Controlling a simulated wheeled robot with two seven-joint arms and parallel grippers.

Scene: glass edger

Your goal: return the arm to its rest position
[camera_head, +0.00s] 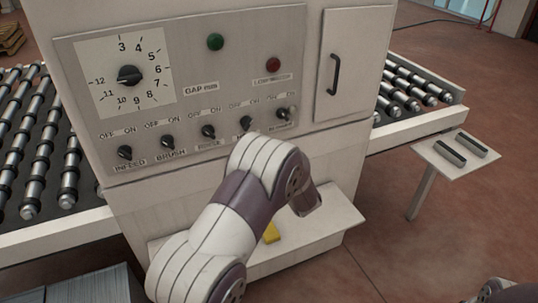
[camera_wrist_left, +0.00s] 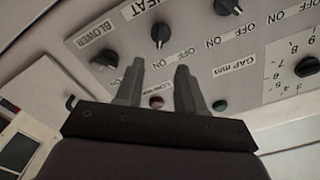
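My left arm (camera_head: 228,218) reaches up from the bottom middle in the head view, in front of the machine's control panel (camera_head: 190,70). Its elbow-like bend covers the panel's lower right edge, and its fingers are hidden there. In the left wrist view my left gripper (camera_wrist_left: 160,68) has its two dark fingers apart, with nothing between them. That view is upside down and shows the panel beyond the fingers, with the BLOWER knob (camera_wrist_left: 104,60) and HEAT knob (camera_wrist_left: 160,34) near the fingertips. Contact with the panel cannot be told. My right gripper is out of view; part of my right arm (camera_head: 508,291) shows at bottom right.
Roller conveyors (camera_head: 40,150) flank the machine. A ledge (camera_head: 335,212) juts out below the panel, with a yellow item (camera_head: 271,232) partly behind my arm. A small side table (camera_head: 470,170) holds two dark bars.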

